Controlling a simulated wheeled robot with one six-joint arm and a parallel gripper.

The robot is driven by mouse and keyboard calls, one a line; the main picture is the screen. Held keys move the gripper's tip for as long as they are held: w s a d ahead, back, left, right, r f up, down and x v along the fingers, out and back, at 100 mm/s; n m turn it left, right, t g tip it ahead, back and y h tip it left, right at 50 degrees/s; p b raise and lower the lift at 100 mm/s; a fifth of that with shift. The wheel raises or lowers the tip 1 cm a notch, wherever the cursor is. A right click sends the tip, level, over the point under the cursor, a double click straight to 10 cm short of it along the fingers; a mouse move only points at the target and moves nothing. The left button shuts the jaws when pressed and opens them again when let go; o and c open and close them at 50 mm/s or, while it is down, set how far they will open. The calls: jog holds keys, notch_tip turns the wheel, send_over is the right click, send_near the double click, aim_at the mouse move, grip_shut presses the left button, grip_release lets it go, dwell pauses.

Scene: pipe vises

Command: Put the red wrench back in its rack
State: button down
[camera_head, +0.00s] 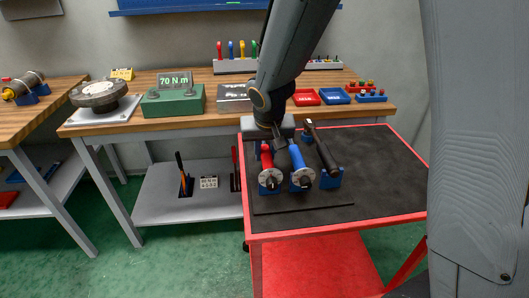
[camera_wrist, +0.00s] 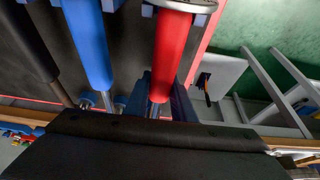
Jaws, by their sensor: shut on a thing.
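The red wrench (camera_head: 266,158) is at the left of a row of wrenches on the cart, with its round pale end toward me. Its red handle (camera_wrist: 171,55) runs up the middle of the wrist view, between the two dark fingers of my gripper (camera_wrist: 160,103). My gripper is shut on this handle. In the head view my arm hides much of the grip. Blue rack pieces (camera_wrist: 201,20) show beside the wrench's upper end; I cannot tell if the wrench rests in them or sits just above.
A blue wrench (camera_head: 297,157) and a black-handled wrench (camera_head: 323,152) lie close to the right in blue holders. The red-edged cart (camera_head: 390,155) has bare dark mat to the right. A wooden bench (camera_head: 130,119) with a green 70 N m box (camera_head: 173,103) stands behind.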

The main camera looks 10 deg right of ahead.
jog(key=shift+f+b, duration=0.45)
jog(key=shift+b, duration=0.1)
dwell(1.2)
jog(key=c, duration=1.4)
grip_release()
jog(key=shift+c, duration=0.2)
jog(key=shift+v, duration=3.95)
